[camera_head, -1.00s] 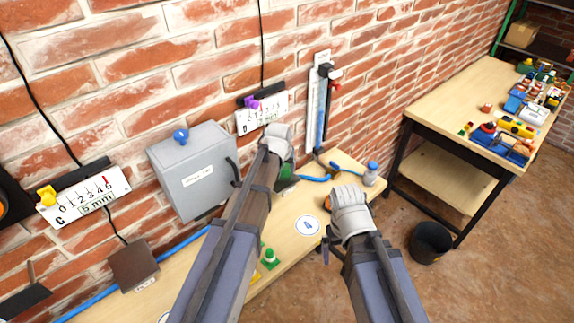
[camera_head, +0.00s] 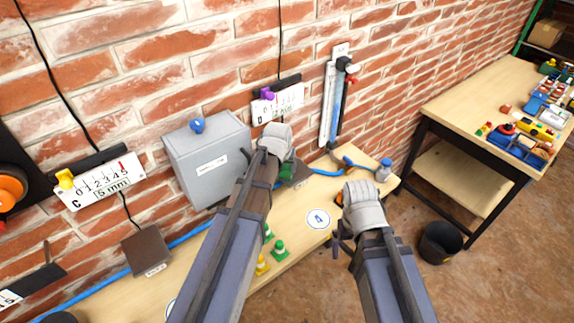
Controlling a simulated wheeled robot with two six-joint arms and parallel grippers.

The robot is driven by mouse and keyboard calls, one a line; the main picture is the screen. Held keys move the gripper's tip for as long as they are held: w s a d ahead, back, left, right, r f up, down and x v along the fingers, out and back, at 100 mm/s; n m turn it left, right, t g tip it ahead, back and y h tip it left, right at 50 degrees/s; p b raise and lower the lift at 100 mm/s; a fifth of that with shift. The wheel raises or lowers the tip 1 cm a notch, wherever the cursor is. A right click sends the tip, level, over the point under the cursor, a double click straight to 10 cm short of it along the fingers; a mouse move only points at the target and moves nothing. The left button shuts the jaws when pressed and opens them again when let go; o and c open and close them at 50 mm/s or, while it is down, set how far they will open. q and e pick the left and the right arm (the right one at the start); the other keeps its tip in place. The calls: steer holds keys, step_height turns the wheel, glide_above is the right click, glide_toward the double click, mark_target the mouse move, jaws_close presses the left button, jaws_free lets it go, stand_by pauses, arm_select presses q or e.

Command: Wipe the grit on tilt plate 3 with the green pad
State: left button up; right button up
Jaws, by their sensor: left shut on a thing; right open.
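The green pad (camera_head: 287,171) shows just below my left wrist, partly hidden by the arm. My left gripper (camera_head: 282,166) is shut on it, its fingers mostly hidden. A dark plate (camera_head: 301,173) shows just right of the pad, over the bench by the wall. Its number and any grit on it cannot be made out, nor whether the pad touches it. A brown tilted plate (camera_head: 147,250) with a small label is at the left. My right gripper (camera_head: 348,208) is open over the bench's right part, its fingers largely hidden by its wrist.
A grey box (camera_head: 207,165) and scales C (camera_head: 100,187) and another (camera_head: 278,103) are on the brick wall. A black bin (camera_head: 440,242) stands right.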

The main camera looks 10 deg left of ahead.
arm_select(q)
steer(key=shift+w+a+r, duration=0.1)
steer(key=shift+w+a, duration=0.35)
steer(key=shift+w+d, duration=1.35)
steer(key=shift+w, duration=0.25)
steer(key=shift+w+d, duration=0.1)
steer(key=shift+w+d, duration=0.6)
steer(key=shift+w, duration=0.2)
steer(key=shift+w+d, duration=0.6)
steer(key=shift+w, duration=0.15)
steer(key=shift+f, duration=0.2)
steer(key=shift+s, duration=0.1)
steer(key=shift+s+a, duration=0.45)
steer(key=shift+s, duration=0.25)
steer(key=shift+s+a+r, duration=0.1)
steer(key=shift+s+a, duration=0.8)
steer(key=shift+s, duration=0.05)
